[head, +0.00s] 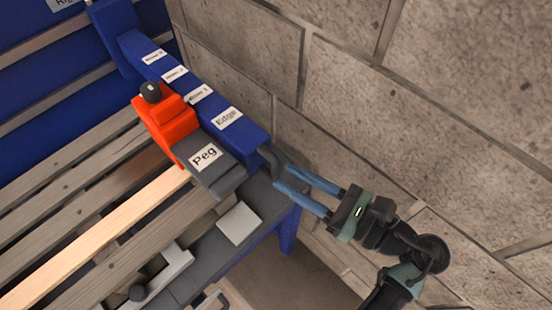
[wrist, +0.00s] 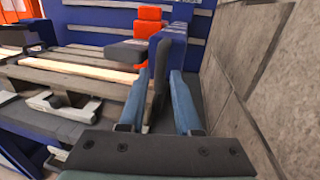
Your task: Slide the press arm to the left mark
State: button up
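The press arm appears to be the blue beam (head: 250,134) with several white labels, one reading "Edge". A dark grey handle (head: 270,157) sticks out of its near end. The beam (wrist: 172,46) also shows in the wrist view. My gripper (head: 281,177) is at that end, its two blue fingers apart. In the wrist view, the handle (wrist: 159,90) stands between the fingers; a gap shows on its right, and I cannot tell whether the left finger touches it. A label (head: 62,4) starting "Rig" is cut off at the top left. I see no left mark.
A red block (head: 167,118) with a black knob and a grey plate labelled "Peg" (head: 206,157) sit beside the beam. Wooden slats (head: 100,175) spread to the left, one paler. A block wall (head: 440,110) stands close on the right.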

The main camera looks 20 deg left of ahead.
aim_at(276, 171)
jog(key=shift+w+a+p, duration=0.2)
jog(key=shift+a+p, duration=0.05)
jog(key=shift+a, duration=0.75)
jog(key=shift+w+a+p, duration=0.15)
jog(key=shift+a+p, duration=0.05)
jog(key=shift+a, duration=0.8)
grip_shut()
